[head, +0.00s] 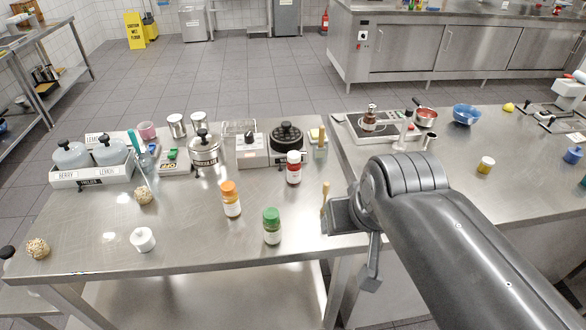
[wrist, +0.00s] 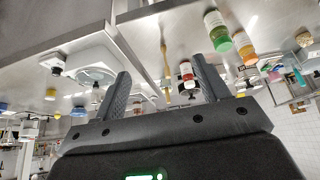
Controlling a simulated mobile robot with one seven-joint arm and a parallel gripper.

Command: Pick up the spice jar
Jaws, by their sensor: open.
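Three labelled jars stand upright on the left steel table: one with an orange lid (head: 231,200), one with a green lid (head: 272,227) and one with a red lid (head: 294,168). I cannot tell which one the task means. In the wrist view the green-lidded jar (wrist: 216,32), the orange-lidded jar (wrist: 242,46) and the red-lidded jar (wrist: 187,72) show upside down. My gripper (head: 346,218) is at the table's right end, right of the jars. Its fingers (wrist: 161,75) are spread apart with nothing held between them.
A wooden-handled tool (head: 325,198) stands between the green-lidded jar and my gripper. A small yellow jar (head: 486,165) stands on the right counter.

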